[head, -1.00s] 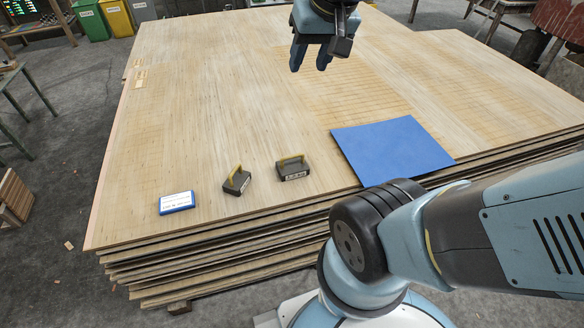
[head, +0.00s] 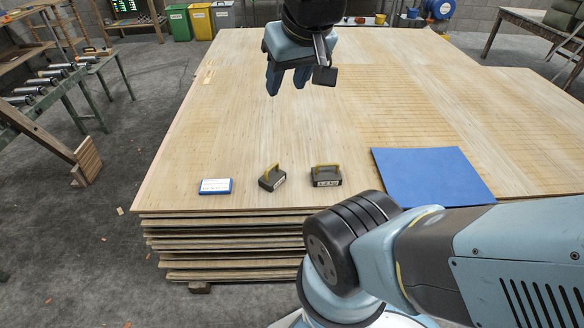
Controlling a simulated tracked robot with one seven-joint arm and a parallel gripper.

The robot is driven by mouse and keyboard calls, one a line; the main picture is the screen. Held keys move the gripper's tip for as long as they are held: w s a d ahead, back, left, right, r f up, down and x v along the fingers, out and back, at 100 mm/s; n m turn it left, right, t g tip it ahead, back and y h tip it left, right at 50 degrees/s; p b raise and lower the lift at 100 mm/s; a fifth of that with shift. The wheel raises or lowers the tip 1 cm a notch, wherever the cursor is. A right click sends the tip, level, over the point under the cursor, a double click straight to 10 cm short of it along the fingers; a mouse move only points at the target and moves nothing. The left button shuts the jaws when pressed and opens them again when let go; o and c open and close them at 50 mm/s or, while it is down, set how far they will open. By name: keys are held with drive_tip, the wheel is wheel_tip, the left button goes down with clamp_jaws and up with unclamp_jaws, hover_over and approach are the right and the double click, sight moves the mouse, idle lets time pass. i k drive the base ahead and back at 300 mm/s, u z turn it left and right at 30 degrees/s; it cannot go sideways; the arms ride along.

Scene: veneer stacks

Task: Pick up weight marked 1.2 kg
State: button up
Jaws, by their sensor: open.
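Two dark weights with yellow handles stand on the top veneer sheet near its front edge. The right weight (head: 326,178) has a white label facing me that seems to read 1.2 kg, though the print is small. The left weight (head: 272,181) is turned at an angle, and its label is too small to read. My gripper (head: 287,85) is open and empty, its fingers pointing down. It appears beyond both weights, above the sheet and apart from them.
A blue-and-white card or box (head: 215,186) lies left of the weights. A blue sheet (head: 432,177) lies to their right. My arm crosses the lower right. The veneer stack (head: 230,130) is mostly clear behind the weights. A roller table (head: 60,83) stands at left.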

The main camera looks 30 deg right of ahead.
sight(324, 174)
drive_tip(key=z, duration=0.2)
drive_tip(key=i, duration=0.1)
drive_tip(key=u, duration=2.35)
drive_tip(key=k, duration=1.3)
drive_tip(key=z, duration=4.55)
drive_tip(key=k, duration=0.05)
drive_tip(key=u, duration=2.25)
